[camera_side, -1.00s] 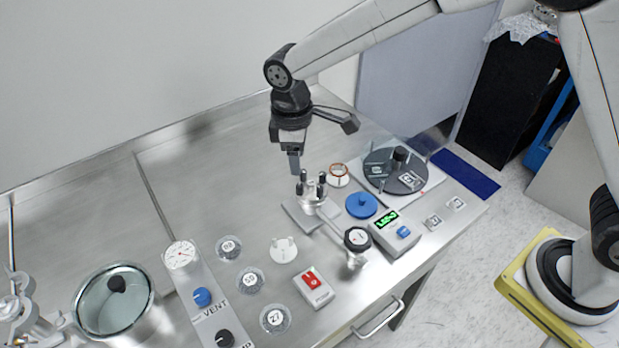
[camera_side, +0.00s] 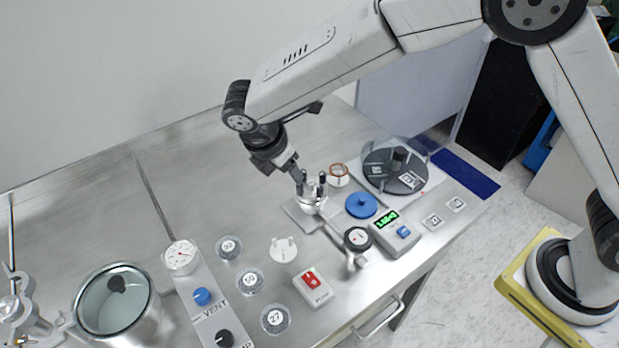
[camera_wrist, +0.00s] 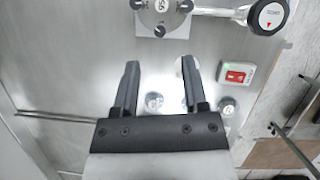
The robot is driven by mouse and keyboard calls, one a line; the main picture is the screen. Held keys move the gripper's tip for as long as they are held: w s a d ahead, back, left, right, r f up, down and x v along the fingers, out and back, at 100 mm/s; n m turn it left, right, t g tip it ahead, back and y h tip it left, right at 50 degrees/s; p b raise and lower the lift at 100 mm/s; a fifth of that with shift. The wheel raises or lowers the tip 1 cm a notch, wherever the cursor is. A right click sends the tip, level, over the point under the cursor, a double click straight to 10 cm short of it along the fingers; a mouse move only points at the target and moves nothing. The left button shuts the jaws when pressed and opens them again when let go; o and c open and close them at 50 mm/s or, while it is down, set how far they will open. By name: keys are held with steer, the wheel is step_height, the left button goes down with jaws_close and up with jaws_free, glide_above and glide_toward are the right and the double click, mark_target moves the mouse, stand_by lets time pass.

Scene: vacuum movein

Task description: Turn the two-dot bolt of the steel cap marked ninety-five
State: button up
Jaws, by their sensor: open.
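The steel cap (camera_side: 312,204) sits on a square steel plate at mid-bench in the side view, with several black-topped bolts standing up around it. In the wrist view the cap (camera_wrist: 161,8) is cut by the top edge; its label appears to read 95. Bolt heads (camera_wrist: 159,30) show around it, but I cannot make out their dots. My gripper (camera_wrist: 158,66) is open and empty, its fingers apart below the cap in the wrist view. In the side view my gripper (camera_side: 297,178) is tilted, its tips close to the bolts at the cap's upper left; contact is unclear.
A bar with a round black dial (camera_side: 357,239) extends from the cap. Around it are a blue disc (camera_side: 361,205), a green-display box (camera_side: 395,231), a red-switch box (camera_side: 313,287), a white pronged disc (camera_side: 283,250) and numbered jars (camera_side: 250,281). The bench behind is clear.

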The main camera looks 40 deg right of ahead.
mark_target(298, 185)
steer(key=shift+x, duration=3.55)
jaws_close()
